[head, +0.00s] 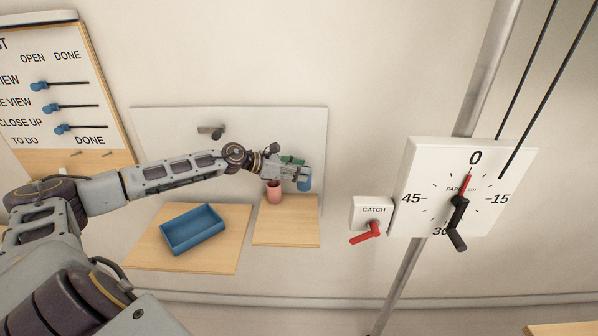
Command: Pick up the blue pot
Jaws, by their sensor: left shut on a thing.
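The blue pot (305,184) is at the end of my left gripper (301,174), at the right side of the small wooden shelf. My left gripper is shut on the blue pot, and its fingers hide the pot's upper part. The pot appears to be above the shelf board, but I cannot tell the gap. A pink pot (274,193) stands just left of it. My right gripper is not in view.
A green thing (292,160) is partly hidden behind my gripper. A blue tray (193,229) sits on the left wooden shelf (145,257); the small shelf (286,233) has bare room in front. A catch box (372,213) and dial (470,187) are at right.

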